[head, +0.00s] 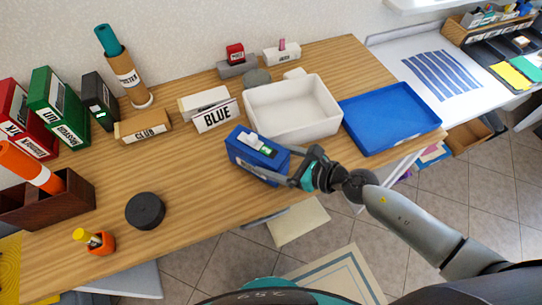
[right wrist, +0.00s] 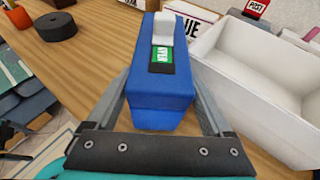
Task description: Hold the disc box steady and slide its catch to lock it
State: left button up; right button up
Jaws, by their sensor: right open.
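The blue disc box (head: 243,159) lies on the wooden table, left of my right gripper. Its white catch (head: 250,140) sits on top, beside a small green label (head: 267,150). In the right wrist view, the disc box (right wrist: 150,100) points its near end at me, and the catch (right wrist: 163,28) is at the far side of the label (right wrist: 162,58), which seems to read OPEN. My right gripper (head: 299,166) is open, its fingers on either side of the box's near end. Whether they touch it I cannot tell. My left gripper is not in view.
A white bin (head: 322,132) stands close behind the box, with a blue tray (head: 392,118) to its right. A BLUE sign (head: 215,116) is behind the box. A black disc-shaped object (head: 145,211) lies to the left. The table between it and the box is clear.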

jog(key=shift+w+a+f, duration=0.15)
jog(key=shift+w+a, duration=0.1)
jog(key=shift+a, duration=0.1)
